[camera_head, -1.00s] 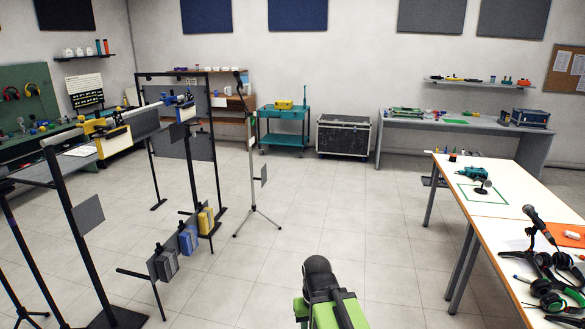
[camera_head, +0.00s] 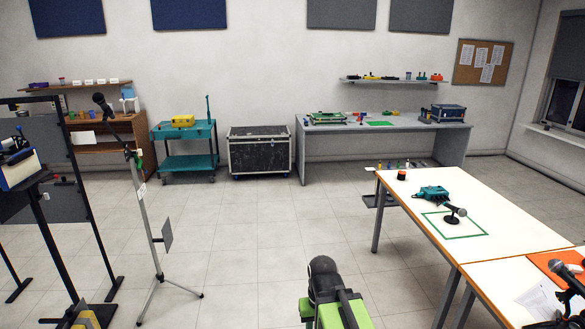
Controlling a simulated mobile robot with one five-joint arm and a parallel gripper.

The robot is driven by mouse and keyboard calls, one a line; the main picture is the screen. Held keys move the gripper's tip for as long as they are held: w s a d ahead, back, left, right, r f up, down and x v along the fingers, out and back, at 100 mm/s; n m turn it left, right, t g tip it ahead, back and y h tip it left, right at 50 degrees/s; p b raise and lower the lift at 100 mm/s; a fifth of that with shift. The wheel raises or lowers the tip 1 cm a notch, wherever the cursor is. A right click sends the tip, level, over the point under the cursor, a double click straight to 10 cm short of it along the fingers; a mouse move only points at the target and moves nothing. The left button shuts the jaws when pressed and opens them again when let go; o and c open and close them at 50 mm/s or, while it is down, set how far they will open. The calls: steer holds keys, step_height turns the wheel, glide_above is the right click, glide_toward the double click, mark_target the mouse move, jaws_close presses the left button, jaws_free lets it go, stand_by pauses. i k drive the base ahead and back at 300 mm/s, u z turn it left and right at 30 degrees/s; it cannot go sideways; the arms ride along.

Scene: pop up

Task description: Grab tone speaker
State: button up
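I cannot pick out a tone speaker for certain. On the white table (camera_head: 400,201) at the right lie a teal device (camera_head: 432,193) and a small dark-and-orange round item (camera_head: 401,175). A black desk microphone (camera_head: 455,212) stands by a green square outline. My arm, green and black, shows at the bottom centre, well short of the back workbench and left of the white table. My gripper's fingers cannot be made out, and nothing is seen held.
A microphone stand (camera_head: 152,235) and black frames stand at the left. A teal cart (camera_head: 184,164), a black case (camera_head: 259,153) and a grey workbench (camera_head: 345,129) line the back wall. The floor in the middle is clear.

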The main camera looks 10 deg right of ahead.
mark_target(401, 177)
steer(key=z, duration=0.55)
steer(key=i, duration=2.3)
steer(key=z, duration=0.55)
steer(key=k, duration=0.6)
steer(key=u, duration=0.85)
steer(key=i, duration=1.1)
steer(key=u, duration=0.65)
steer(key=i, duration=1.35)
steer(key=z, duration=0.9)
steer(key=i, duration=0.75)
steer(key=z, duration=0.7)
steer(key=i, duration=0.5)
